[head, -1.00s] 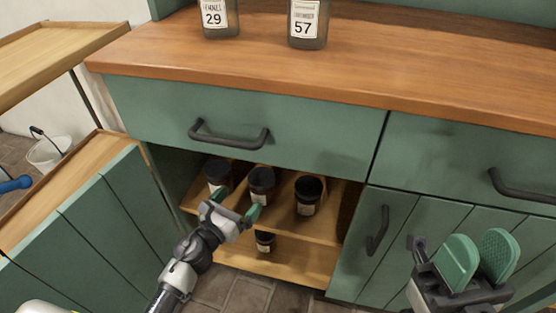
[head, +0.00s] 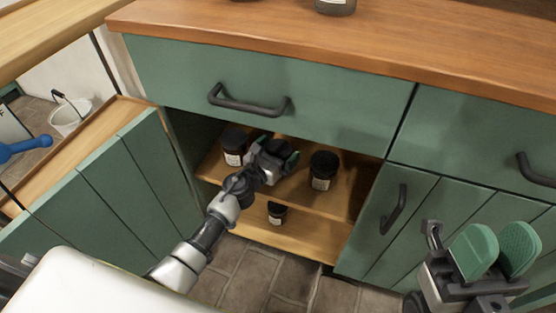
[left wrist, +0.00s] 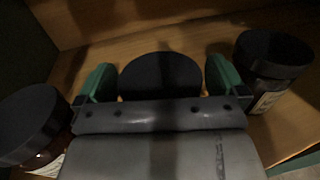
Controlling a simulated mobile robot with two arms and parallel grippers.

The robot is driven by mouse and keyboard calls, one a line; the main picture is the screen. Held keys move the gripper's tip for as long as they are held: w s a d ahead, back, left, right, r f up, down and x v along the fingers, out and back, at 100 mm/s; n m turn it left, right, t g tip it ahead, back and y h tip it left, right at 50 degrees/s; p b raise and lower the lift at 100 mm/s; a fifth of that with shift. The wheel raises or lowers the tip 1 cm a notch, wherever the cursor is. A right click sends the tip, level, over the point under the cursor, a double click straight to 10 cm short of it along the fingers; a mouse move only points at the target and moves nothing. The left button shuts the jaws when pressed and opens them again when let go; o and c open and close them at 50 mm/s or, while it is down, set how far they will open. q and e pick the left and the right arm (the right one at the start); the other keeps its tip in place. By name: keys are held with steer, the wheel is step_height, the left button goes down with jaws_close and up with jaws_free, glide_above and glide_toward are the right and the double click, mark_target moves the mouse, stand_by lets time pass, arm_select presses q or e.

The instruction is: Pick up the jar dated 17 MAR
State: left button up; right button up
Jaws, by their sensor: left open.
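Jars with black lids stand in the open green cabinet; their label dates are too small to read. On the upper shelf are a left jar (head: 235,147), a right jar (head: 323,170) and a middle jar, mostly hidden by my left gripper in the head view. In the left wrist view, the middle jar's black lid (left wrist: 162,75) lies between the two green fingers of my left gripper (left wrist: 162,82), with small gaps at the sides. The left gripper (head: 275,158) is open around it. My right gripper (head: 497,250) is open and empty outside the cabinet at the right.
Another jar (head: 277,213) stands on the lower shelf (head: 300,238). Two jars flank the fingers closely, a left one (left wrist: 30,125) and a right one (left wrist: 272,60). The open door (head: 110,190) is at the left, with the drawer (head: 330,115) overhead.

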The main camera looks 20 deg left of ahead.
arm_select(q)
steer(key=c, duration=0.9)
steer(key=shift+r, duration=0.1)
steer(key=shift+c, duration=0.2)
